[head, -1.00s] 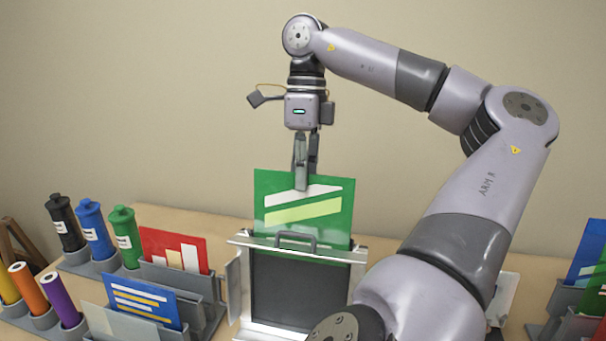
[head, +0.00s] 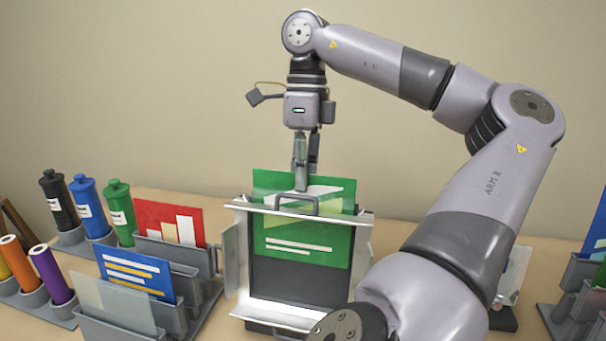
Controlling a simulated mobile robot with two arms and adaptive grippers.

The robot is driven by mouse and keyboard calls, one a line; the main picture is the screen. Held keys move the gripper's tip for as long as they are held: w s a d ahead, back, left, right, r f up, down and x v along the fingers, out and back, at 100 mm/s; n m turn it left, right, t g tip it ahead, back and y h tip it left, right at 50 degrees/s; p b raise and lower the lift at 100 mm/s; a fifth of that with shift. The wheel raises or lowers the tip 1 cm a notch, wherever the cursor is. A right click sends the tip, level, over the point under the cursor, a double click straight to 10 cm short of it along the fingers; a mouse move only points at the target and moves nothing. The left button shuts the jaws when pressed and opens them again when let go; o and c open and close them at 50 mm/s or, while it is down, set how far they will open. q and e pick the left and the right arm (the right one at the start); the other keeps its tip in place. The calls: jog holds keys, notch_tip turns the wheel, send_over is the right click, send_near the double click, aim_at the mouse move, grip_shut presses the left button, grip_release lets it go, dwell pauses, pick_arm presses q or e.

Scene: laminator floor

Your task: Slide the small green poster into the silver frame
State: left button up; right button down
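The small green poster (head: 299,240) stands upright in the silver frame (head: 238,260). Its lower part shows in front of the dark back panel, below the frame's top bar, and its upper part sticks out above that bar. My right gripper (head: 301,182) points down at the poster's top edge, with its fingers shut on it near the middle. The frame's grey handle (head: 297,203) crosses in front of the poster. My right arm hides the frame's lower right part. My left gripper is not in view.
At the left, racks hold a red poster (head: 170,222), a blue poster (head: 137,272) and a pale sheet (head: 112,303). Black, blue and green bottles (head: 119,212) stand behind several coloured tubes (head: 52,274). Another rack (head: 575,290) with posters stands at the far right.

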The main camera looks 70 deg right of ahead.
jog(key=shift+f, duration=0.35)
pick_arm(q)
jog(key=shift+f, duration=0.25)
pick_arm(e)
jog(key=shift+r, duration=0.1)
jog(key=c, duration=1.7)
grip_release()
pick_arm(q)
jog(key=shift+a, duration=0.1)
pick_arm(e)
jog(key=r, duration=0.4)
jog(key=d+r, duration=0.1)
jog(key=r, duration=0.3)
jog(key=d+r, duration=0.1)
jog(key=r, duration=0.2)
jog(key=shift+w+r, duration=0.1)
jog(key=shift+r, duration=0.3)
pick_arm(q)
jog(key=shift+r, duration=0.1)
